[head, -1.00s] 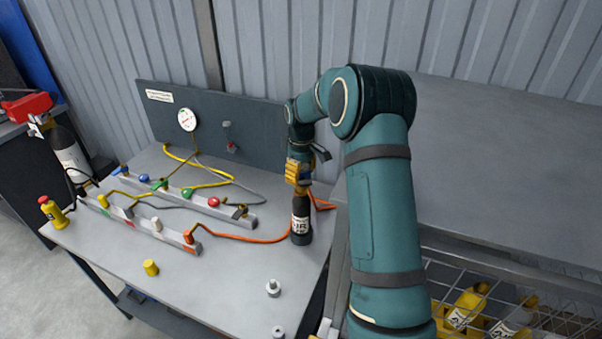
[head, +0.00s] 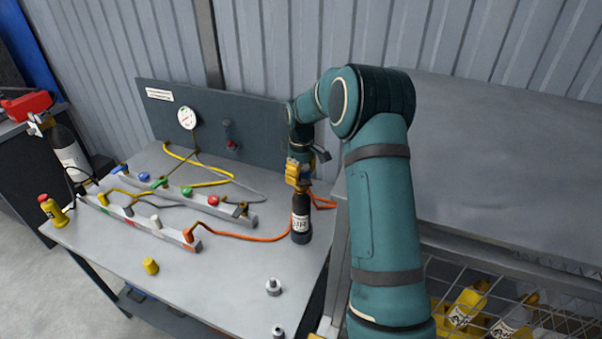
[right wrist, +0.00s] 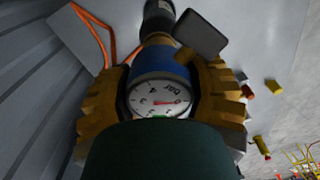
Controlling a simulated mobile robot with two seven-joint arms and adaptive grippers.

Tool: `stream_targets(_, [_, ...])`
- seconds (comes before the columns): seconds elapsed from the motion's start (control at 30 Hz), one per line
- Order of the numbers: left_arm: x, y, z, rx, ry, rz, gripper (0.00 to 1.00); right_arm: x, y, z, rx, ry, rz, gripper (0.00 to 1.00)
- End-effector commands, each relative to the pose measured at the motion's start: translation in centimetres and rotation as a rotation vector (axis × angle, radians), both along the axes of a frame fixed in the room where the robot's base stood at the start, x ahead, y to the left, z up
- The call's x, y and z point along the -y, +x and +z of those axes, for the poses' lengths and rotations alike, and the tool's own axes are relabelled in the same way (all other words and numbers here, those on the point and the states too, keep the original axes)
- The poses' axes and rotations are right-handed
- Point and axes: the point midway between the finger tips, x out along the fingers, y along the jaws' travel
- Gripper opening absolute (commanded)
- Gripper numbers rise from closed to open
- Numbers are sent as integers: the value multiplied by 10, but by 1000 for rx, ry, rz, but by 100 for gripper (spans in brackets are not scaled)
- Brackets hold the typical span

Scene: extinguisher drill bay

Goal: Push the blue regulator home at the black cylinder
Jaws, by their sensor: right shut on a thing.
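The black cylinder (head: 300,216) with a white label stands upright at the right end of the grey bench, near the back panel. In the right wrist view, the yellow fingers (right wrist: 160,95) are shut on the blue regulator (right wrist: 165,64), one on each side. The regulator's round white gauge (right wrist: 160,98) faces the camera. The dark cylinder (right wrist: 158,18) lies beyond the regulator in line with it. The exact seam between them is hidden. My left gripper is not in view.
An orange hose (head: 245,237) runs from the grey manifold rails (head: 165,234) to near the cylinder. A yellow cap (head: 151,266) and small metal fittings (head: 273,287) stand on the front of the bench. A wire basket (head: 500,318) with bottles is at lower right.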

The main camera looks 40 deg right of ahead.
Motion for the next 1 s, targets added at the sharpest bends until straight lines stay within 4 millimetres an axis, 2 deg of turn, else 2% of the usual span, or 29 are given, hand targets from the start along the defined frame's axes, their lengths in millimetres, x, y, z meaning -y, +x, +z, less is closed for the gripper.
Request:
stream_targets(0.97, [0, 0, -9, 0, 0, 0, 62, 0, -1, -17, -5, 2, -1, 18])
stream_targets(1.0, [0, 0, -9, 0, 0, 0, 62, 0, -1, -17, -5, 2, -1, 65])
